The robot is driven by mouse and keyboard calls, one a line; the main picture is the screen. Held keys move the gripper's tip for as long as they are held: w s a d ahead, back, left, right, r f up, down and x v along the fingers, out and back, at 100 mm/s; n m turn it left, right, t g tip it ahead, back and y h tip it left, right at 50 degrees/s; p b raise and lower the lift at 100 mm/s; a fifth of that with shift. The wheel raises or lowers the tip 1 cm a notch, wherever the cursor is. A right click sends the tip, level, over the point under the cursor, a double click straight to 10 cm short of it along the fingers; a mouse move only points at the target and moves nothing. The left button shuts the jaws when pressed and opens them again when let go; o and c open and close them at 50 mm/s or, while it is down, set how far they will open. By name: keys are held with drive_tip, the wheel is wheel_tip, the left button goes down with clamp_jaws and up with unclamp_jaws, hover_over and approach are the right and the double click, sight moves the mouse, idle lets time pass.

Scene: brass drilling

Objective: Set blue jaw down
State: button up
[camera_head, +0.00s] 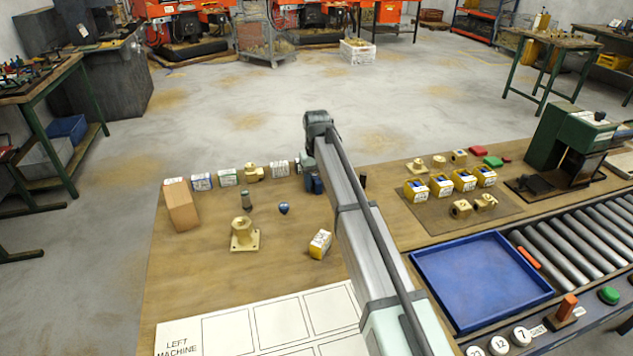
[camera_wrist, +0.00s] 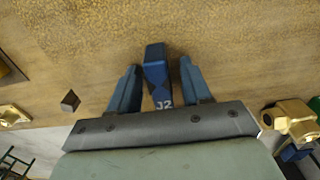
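The blue jaw (camera_wrist: 156,72), a small dark blue block marked "J2", is between the two fingers of my gripper (camera_wrist: 159,82) in the wrist view. A gap shows on each side of the jaw, wider on the right, so the fingers look open around it. Its top end reaches slightly beyond the fingertips over the wooden table (camera_wrist: 230,45). I cannot tell whether its underside touches the wood. In the head view a blue piece (camera_head: 317,184), seemingly this jaw, shows beside my arm at the table's far side; my arm hides most of the gripper there.
A small dark piece (camera_wrist: 70,101) stands to the left, also visible right of my arm (camera_head: 363,180). A brass fitting (camera_wrist: 292,120) lies to the right. Labelled boxes (camera_head: 228,178) line the far edge. A flanged brass part (camera_head: 244,237) and blue tray (camera_head: 480,280) stand nearer.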

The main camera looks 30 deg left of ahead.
sight(317, 178)
wheel_tip(317, 178, up, 12)
drive_tip(key=shift+r, duration=0.15)
idle(0.7)
